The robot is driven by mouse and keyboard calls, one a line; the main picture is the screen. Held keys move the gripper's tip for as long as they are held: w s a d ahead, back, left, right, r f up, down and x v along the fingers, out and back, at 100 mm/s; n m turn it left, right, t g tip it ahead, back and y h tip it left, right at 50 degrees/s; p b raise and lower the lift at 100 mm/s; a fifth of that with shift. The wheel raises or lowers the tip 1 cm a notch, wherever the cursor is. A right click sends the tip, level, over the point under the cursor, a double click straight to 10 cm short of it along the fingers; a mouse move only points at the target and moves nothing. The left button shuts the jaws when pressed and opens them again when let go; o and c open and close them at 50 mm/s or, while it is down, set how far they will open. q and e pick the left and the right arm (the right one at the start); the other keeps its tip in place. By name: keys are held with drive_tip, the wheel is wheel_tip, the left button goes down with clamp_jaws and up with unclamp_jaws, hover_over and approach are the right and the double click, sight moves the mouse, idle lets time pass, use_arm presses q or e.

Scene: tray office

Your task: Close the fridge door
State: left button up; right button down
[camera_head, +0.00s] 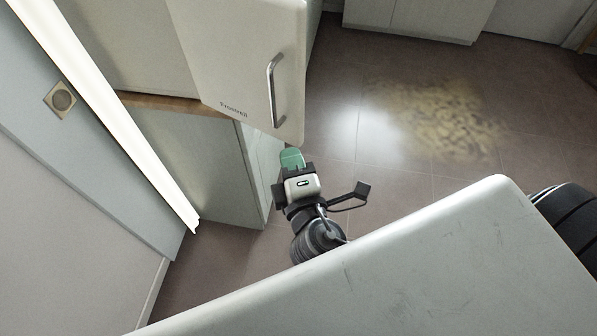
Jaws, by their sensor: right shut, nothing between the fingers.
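The white fridge door (222,55) is at the top, left of centre, with a metal bar handle (271,90) and a brand name near its lower edge. It stands out past the cabinet below and looks swung open, but I cannot tell how far. The fridge interior is not visible. My right gripper (291,158) is shut and empty, its green fingertips just below the door's lower right corner. I cannot tell whether they touch the door. My left gripper is not in view.
A grey cabinet (190,160) with a wooden top edge stands below the fridge. A bright white strip (115,110) runs along the wall at the left. The tiled floor (395,165) right of the door is open, with a brownish stained patch (440,115). White cabinets stand at the back.

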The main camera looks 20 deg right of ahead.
sight(295, 121)
drive_tip(key=w+d, duration=0.1)
drive_tip(key=w+d+p, duration=0.1)
drive_tip(key=w, duration=0.2)
drive_tip(key=shift+w+d+p, duration=0.3)
drive_tip(key=shift+w+d, duration=0.05)
drive_tip(key=shift+d, duration=0.05)
drive_tip(key=shift+w+d, duration=0.25)
drive_tip(key=shift+d, duration=0.2)
